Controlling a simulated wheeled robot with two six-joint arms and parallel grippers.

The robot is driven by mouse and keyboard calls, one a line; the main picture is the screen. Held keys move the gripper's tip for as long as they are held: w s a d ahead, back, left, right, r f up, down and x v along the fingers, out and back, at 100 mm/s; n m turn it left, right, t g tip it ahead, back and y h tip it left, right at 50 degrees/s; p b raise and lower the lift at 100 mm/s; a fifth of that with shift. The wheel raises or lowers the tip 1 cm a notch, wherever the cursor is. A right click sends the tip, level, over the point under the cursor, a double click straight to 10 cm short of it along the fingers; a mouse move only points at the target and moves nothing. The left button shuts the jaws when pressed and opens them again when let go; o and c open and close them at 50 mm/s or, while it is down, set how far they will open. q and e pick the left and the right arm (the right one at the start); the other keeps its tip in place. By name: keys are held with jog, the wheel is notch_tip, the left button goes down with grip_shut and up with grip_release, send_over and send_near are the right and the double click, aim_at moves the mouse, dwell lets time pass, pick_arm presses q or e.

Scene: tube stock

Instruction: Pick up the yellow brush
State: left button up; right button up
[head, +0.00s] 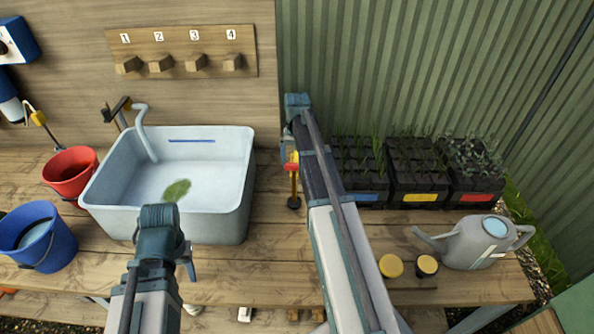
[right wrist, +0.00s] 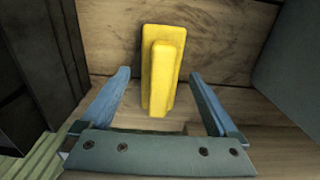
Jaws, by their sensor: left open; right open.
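The yellow brush (right wrist: 162,62) shows in the right wrist view as a yellow block with a narrower raised yellow part, on a wooden surface. My right gripper (right wrist: 159,76) is open, with one finger on each side of the brush in that view and clear gaps between. I cannot tell how far the brush is below the fingers. In the head view a small red and yellow piece (head: 294,183) shows beside my right arm; I cannot tell whether it is part of the brush. My left gripper (head: 163,252) is open and empty in front of the sink.
The white sink (head: 225,226) stands left of my right arm. Black planter crates (head: 415,190) stand right of it. A watering can (head: 478,245) and two yellow-topped jars (head: 391,266) are at the right. Red (head: 70,178) and blue (head: 45,245) buckets are at the left.

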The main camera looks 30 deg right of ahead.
aim_at(297, 158)
pick_arm(q)
jog(key=shift+r, duration=0.1)
pick_arm(e)
jog(key=shift+r, duration=0.1)
jog(key=shift+c, duration=0.2)
grip_shut()
pick_arm(q)
jog(key=shift+r, duration=0.1)
pick_arm(e)
jog(key=shift+r, duration=0.1)
notch_tip(297, 158, up, 10)
jog(key=p, duration=1)
pick_arm(q)
notch_tip(297, 158, up, 10)
pick_arm(e)
jog(key=c, duration=0.7)
grip_release()
jog(key=c, duration=0.5)
jog(key=shift+c, duration=0.2)
